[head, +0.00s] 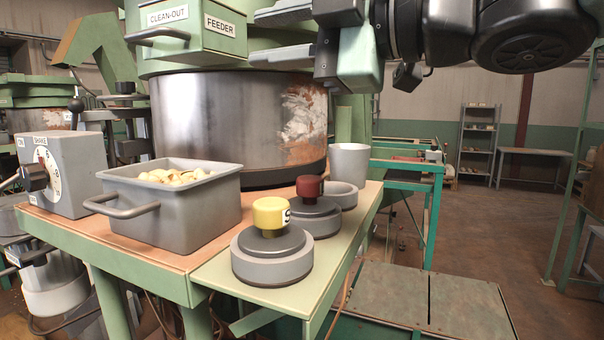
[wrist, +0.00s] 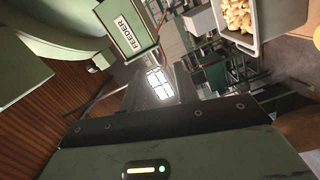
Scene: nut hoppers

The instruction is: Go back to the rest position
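My gripper (head: 256,36) is at the top of the head view, in front of the feeder machine and above the bench. Its two pale fingers point left and stand apart, with nothing seen between them. In the wrist view, my gripper's green body and dark edge fill the bottom; the fingertips are not clear there. The green feeder box (head: 196,42) with its CLEAN-OUT and FEEDER labels is left of the gripper; it also shows in the wrist view (wrist: 124,22). The large metal drum (head: 220,120) stands below my gripper.
A grey bin (head: 190,215) of nuts sits on the bench (head: 80,238). A yellow-knobbed weight (head: 270,255), a red-knobbed one (head: 318,217) and a grey cup (head: 349,163) stand to its right. A dial box (head: 65,175) is at left. Open floor (head: 500,235) lies right.

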